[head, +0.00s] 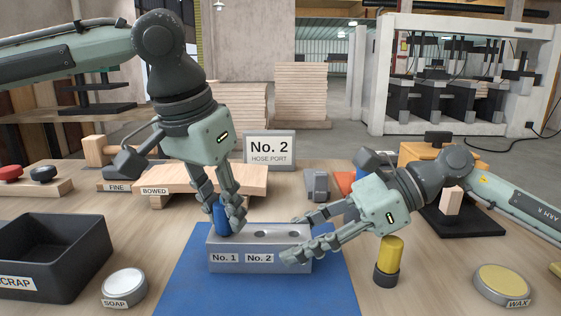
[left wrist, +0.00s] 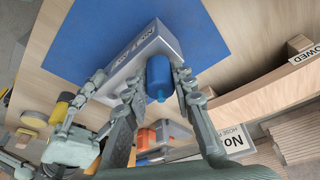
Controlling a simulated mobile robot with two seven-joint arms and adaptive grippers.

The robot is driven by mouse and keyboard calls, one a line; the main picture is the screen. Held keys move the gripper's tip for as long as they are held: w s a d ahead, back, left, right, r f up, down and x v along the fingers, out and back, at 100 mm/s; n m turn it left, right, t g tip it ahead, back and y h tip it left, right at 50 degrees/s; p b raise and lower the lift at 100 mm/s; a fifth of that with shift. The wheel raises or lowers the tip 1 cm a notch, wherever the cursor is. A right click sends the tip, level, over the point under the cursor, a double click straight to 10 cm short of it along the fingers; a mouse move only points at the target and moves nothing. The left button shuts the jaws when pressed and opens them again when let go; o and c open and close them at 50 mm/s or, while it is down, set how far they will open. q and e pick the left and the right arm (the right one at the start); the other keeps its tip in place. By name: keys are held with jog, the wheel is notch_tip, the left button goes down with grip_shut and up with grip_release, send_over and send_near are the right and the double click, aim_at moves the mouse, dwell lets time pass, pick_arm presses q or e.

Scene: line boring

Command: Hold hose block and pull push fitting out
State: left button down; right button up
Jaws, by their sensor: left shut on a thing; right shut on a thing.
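The grey hose block (head: 250,245) stands on a blue mat (head: 185,285), with labels No. 1 and No. 2 on its front face. A blue push fitting (head: 221,217) stands upright at the block's left end, above the No. 1 label; its lower end is at the block's top. My left gripper (head: 226,221) is shut on the fitting from above. The fitting also shows between the fingers in the left wrist view (left wrist: 158,80). My right gripper (head: 292,238) is shut across the block's right end.
A sign reading No. 2 HOSE PORT (head: 269,149) stands behind the block. A black scrap bin (head: 60,250) and soap tin (head: 124,284) are at left. A yellow-and-black cylinder (head: 388,258) and wax tin (head: 502,281) are at right. Wooden boards (head: 190,180) lie behind.

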pick_arm(q)
jog(key=shift+r, duration=0.2)
jog(key=shift+r, duration=0.7)
jog(key=shift+r, duration=2.95)
pick_arm(e)
jog(key=o, duration=2.1)
jog(key=shift+o, duration=0.2)
jog(key=shift+d, duration=0.1)
